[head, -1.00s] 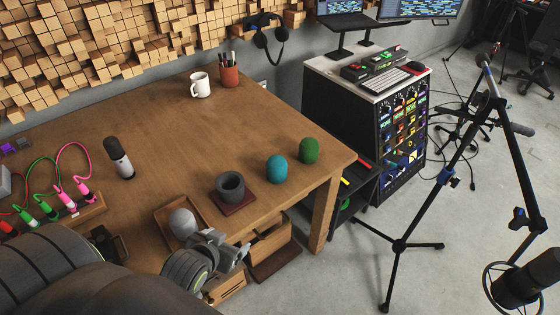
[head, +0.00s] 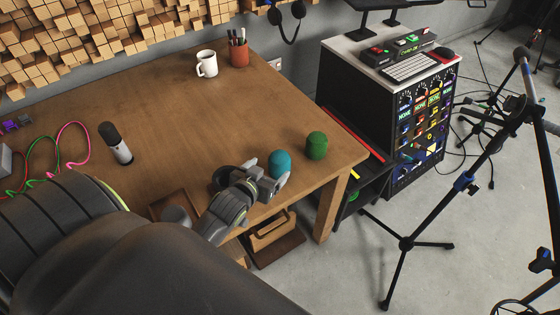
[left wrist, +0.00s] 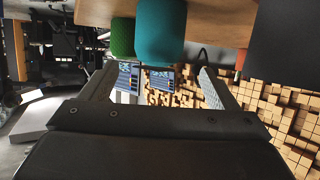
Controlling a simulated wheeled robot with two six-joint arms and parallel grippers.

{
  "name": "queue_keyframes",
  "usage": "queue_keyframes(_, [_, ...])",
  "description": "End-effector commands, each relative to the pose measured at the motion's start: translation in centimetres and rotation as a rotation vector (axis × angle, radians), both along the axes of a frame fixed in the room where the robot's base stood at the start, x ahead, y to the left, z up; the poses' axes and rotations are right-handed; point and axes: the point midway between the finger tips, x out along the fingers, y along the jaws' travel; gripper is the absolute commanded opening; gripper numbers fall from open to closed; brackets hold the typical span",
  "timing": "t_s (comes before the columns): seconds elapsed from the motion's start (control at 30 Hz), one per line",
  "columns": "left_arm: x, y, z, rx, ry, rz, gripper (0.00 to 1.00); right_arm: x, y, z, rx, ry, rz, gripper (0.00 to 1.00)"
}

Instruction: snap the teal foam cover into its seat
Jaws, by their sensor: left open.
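The teal foam cover (head: 280,163) stands upright near the table's front edge, left of a green foam cover (head: 316,145). My left gripper (head: 262,180) is just in front of the teal cover, open, with nothing held. In the left wrist view, the teal cover (left wrist: 160,32) shows beyond and between the two open fingers (left wrist: 158,78), and the green cover (left wrist: 122,38) is beside it. A dark grey cup-shaped holder (head: 221,176) is mostly hidden behind my left gripper; I cannot tell whether it is the seat. My right gripper is out of view.
A grey foam piece (head: 178,215) sits in a wooden tray (head: 168,203), partly behind my arm. The middle of the table (head: 190,120) is clear. A tripod stand (head: 440,200) is at right.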

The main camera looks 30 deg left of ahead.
Motion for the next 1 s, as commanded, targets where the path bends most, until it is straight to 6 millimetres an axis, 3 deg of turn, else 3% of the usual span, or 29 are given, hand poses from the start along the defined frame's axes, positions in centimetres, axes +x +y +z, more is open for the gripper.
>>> queue_keyframes(0.1, [1.9, 0.2, -0.7, 0.001, 0.001, 0.0, 0.82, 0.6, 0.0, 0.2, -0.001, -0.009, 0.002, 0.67])
queue_keyframes(0.33, [3.7, 0.5, -1.6, 0.0, 0.001, 0.0, 0.82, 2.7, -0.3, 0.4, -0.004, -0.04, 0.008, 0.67])
queue_keyframes(1.0, [8.5, 0.9, -4.0, 0.001, 0.002, 0.0, 0.82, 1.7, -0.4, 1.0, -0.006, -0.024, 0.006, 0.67])
